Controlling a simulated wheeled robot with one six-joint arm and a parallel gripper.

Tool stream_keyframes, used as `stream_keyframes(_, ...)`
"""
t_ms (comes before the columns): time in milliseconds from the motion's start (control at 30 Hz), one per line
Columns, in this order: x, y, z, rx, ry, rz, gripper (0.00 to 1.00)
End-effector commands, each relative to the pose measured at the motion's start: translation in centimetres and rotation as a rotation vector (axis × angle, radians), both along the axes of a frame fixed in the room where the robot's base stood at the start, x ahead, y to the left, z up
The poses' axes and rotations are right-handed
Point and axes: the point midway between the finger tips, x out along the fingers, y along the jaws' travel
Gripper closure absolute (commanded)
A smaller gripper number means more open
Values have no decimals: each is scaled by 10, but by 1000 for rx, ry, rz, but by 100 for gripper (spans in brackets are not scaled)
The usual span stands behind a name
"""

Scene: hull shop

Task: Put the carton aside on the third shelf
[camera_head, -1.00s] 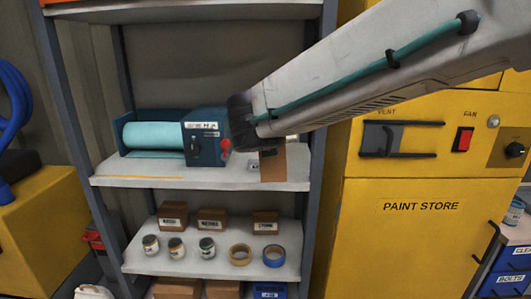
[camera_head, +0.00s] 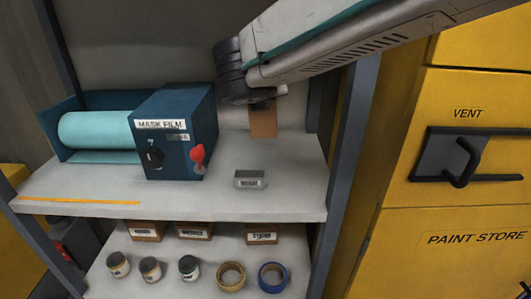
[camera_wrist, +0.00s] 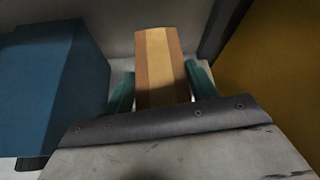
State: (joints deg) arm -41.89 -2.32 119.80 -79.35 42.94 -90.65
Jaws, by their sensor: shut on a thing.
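The brown carton (camera_head: 263,122) hangs below my gripper (camera_head: 262,104) in the head view, over the rear right of the shelf board (camera_head: 215,195) that bears the film dispenser. In the wrist view the carton (camera_wrist: 160,65) has a pale tape stripe and sits between the two green fingers of my gripper (camera_wrist: 160,88), which is shut on it. I cannot tell whether its bottom touches the board. My arm hides its upper part in the head view.
A blue mask film dispenser (camera_head: 178,135) with a red lever stands left of the carton. A small grey labelled block (camera_head: 250,181) lies in front of the carton. The board below holds small cartons, jars and tape rolls (camera_head: 231,276). A rack post (camera_head: 350,150) and yellow paint store (camera_head: 460,225) stand right.

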Motion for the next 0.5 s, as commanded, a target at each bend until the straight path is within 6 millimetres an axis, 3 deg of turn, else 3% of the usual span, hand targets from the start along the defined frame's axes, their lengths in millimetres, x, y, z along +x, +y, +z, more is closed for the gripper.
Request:
stream_keyframes(100, -26, 9, 13, 15, -17, 45, 73)
stream_keyframes(200, -61, 6, 9, 19, -17, 70, 73)
stream_keyframes(400, -128, -24, -21, 34, -4, 67, 73)
stream_keyframes(500, -146, -41, -38, 37, 3, 41, 73)
